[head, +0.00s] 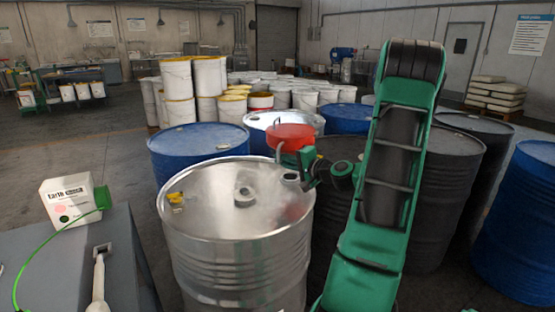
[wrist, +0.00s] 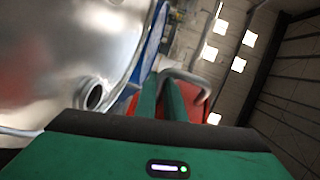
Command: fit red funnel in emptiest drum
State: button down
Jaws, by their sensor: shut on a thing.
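A red funnel (head: 290,136) is held by my gripper (head: 309,162) above the right rear rim of the silver drum (head: 240,215). It seems held by its grey handle, and the jaws are shut on it. The silver drum's lid shows a bung near its centre and a small opening near the right rim (head: 291,177). In the wrist view, the funnel (wrist: 212,103) is partly hidden behind the green fingers (wrist: 163,95), and an open hole (wrist: 91,95) shows in the drum lid. How full any drum is cannot be seen.
Blue drums (head: 198,150) stand behind, with another at the right (head: 519,215). Black drums (head: 445,190) stand close right of my arm. A grey table (head: 80,255) with a white box (head: 75,200) is at left. Stacked white buckets (head: 195,85) stand farther back.

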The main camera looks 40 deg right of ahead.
jog(key=shift+f, duration=2.1)
jog(key=shift+s+a, duration=0.1)
jog(key=shift+s, duration=0.2)
jog(key=shift+f, duration=0.15)
jog(key=shift+f, duration=0.5)
jog(key=shift+f, duration=0.45)
dwell(0.7)
jog(key=shift+r, duration=1.05)
jog(key=shift+f, duration=0.15)
